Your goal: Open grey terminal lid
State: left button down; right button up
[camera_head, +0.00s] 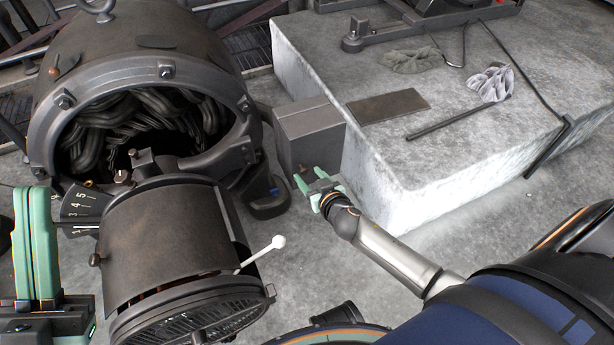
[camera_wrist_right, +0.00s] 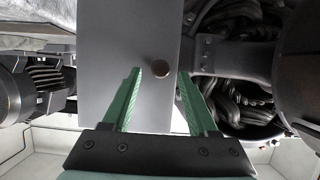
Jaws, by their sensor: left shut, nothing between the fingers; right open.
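The grey terminal box (camera_head: 310,140) sits on the right side of the dynamo housing, and its lid looks shut. In the right wrist view the flat grey lid (camera_wrist_right: 120,40) fills the middle, with a small round dark knob (camera_wrist_right: 159,72) on it. My right gripper (camera_head: 310,179) is open and empty in front of the box's lower part. In the wrist view its green fingers (camera_wrist_right: 160,82) lie to either side of the knob; contact cannot be made out. My left gripper (camera_head: 36,190) is shut and empty at the left edge, away from the box.
The dynamo (camera_head: 140,60) with exposed coils and its cylinder (camera_head: 165,245) stand left. A white-tipped lever (camera_head: 278,242) sticks out near my right gripper. A concrete block (camera_head: 400,185) beside the box carries a flat plate (camera_head: 388,106), a rod (camera_head: 455,120) and rags (camera_head: 490,84).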

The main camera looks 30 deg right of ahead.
jog(key=shift+x, duration=1)
grip_shut()
dwell(0.8)
